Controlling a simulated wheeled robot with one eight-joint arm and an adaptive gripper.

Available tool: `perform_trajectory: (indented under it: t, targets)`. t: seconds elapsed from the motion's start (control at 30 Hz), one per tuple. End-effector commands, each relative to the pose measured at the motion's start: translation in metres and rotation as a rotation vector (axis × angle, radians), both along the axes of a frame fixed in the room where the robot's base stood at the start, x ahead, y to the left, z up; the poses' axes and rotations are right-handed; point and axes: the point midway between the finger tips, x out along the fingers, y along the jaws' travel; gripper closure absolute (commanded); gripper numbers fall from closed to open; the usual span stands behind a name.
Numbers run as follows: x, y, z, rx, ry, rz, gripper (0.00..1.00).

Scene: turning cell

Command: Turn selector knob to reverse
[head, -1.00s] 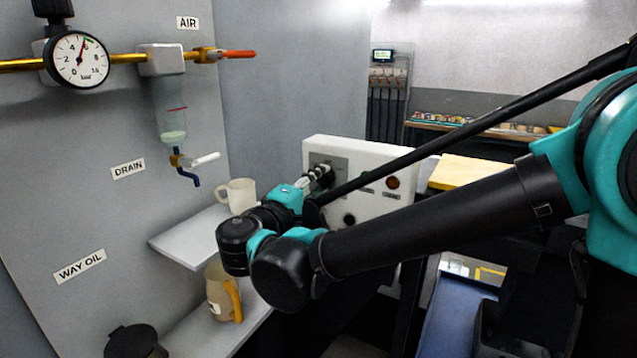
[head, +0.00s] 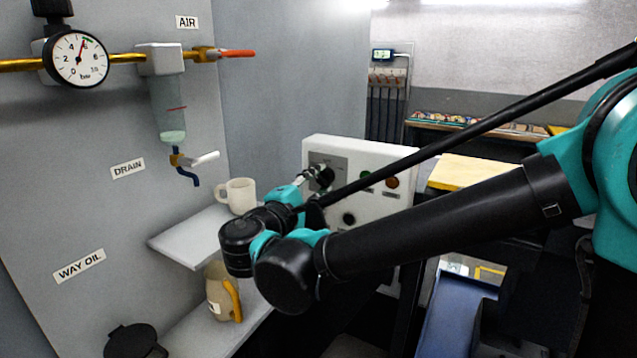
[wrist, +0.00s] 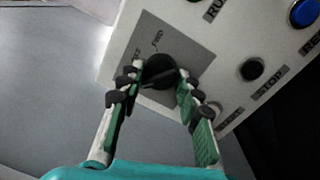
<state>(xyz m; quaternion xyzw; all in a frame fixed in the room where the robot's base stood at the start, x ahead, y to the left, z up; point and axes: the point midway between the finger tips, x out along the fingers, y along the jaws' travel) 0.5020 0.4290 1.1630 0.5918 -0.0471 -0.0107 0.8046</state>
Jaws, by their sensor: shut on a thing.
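The selector knob (wrist: 157,70) is round and black, on a grey plate of the white control panel (wrist: 205,58). In the wrist view my gripper (wrist: 158,82) has one finger on each side of the knob and is shut on it. A bar crosses the knob's face at a slant. A label reading FWD (wrist: 157,38) shows above the knob; another label by the left finger is partly covered. In the head view the knob (head: 324,176) is partly hidden by my gripper (head: 312,181). I cannot tell which position the knob points to.
Other panel buttons sit close by: a black one (wrist: 252,69) near STOP and a blue one (wrist: 304,13). A mug (head: 238,196) stands on the shelf (head: 185,245) left of my wrist; a jug (head: 218,292) stands below. A yellow-topped block (head: 475,173) lies right of the panel.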

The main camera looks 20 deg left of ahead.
Motion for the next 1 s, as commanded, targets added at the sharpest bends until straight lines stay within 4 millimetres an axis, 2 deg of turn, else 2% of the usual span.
perform_trajectory:
  t: [0.17, 0.2, 0.37, 0.73, 0.87, 1.0]
  targets:
    - [0.000, 0.000, -0.001, 0.000, 0.003, 0.001, 0.95]
    - [0.000, 0.000, -0.001, 0.000, 0.003, 0.001, 0.65]
    - [0.000, 0.000, -0.001, 0.000, 0.002, 0.000, 0.45]
    - [-0.005, 0.001, -0.001, 0.001, 0.001, 0.001, 0.45]
    - [-0.020, 0.002, -0.002, 0.001, 0.001, 0.003, 0.45]
    - [-0.048, 0.005, -0.003, 0.001, 0.001, 0.006, 0.45]
